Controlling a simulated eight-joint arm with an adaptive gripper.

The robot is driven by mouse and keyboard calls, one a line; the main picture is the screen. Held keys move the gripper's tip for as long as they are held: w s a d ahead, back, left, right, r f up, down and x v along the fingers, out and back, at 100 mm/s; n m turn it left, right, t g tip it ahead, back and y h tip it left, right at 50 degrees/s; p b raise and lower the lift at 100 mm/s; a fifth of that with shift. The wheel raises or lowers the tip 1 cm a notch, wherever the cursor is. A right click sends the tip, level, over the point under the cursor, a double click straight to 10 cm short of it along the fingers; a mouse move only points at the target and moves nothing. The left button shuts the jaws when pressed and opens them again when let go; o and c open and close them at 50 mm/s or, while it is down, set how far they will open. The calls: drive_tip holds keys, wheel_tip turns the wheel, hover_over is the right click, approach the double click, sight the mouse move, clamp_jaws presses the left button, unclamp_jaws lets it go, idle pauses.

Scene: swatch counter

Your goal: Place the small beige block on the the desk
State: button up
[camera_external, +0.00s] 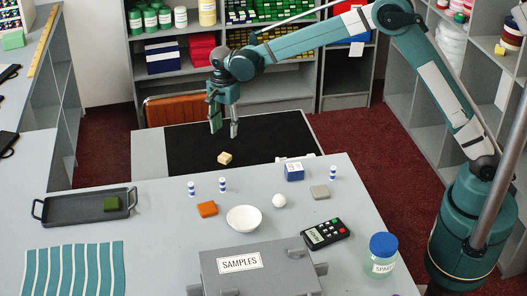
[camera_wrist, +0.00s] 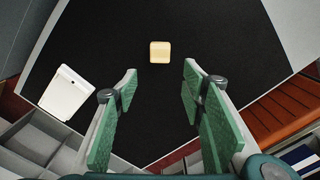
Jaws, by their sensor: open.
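The small beige block (camera_external: 225,158) appears over the black mat (camera_external: 270,140) at the far side of the desk (camera_external: 160,228). In the wrist view the block (camera_wrist: 160,52) shows against the black surface, ahead of my fingertips and between their lines. My gripper (camera_external: 222,130) points down above and slightly left of the block in the external view. Its green-padded fingers (camera_wrist: 160,80) are apart with nothing between them. I cannot tell the exact height of the gap between fingers and block.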

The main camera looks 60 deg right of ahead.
drive_tip(key=s+d+r+n+t, duration=0.2)
drive_tip(key=s+d+r+n, duration=0.25)
drive_tip(key=s+r, duration=0.7)
drive_tip(key=s+d+r+n+t, duration=0.1)
drive_tip(key=s+d+r+n, duration=0.4)
drive_tip(key=s+r, duration=0.7)
drive_tip(key=s+d+f+n+t, duration=0.1)
drive_tip(key=s+d+n, duration=0.1)
drive_tip(key=s, duration=0.8)
drive_tip(key=s+d+f+n+t, duration=0.1)
drive_tip(key=s+d+f+n, duration=0.1)
drive_tip(key=s, duration=0.8)
drive_tip(key=s+d+f+n+t, duration=0.1)
drive_tip(key=s+d+n+t, duration=0.1)
drive_tip(key=s, duration=0.9)
drive_tip(key=shift+d+f+n, duration=0.15)
drive_tip(key=shift+d+n, duration=0.35)
drive_tip(key=shift+n, duration=0.75)
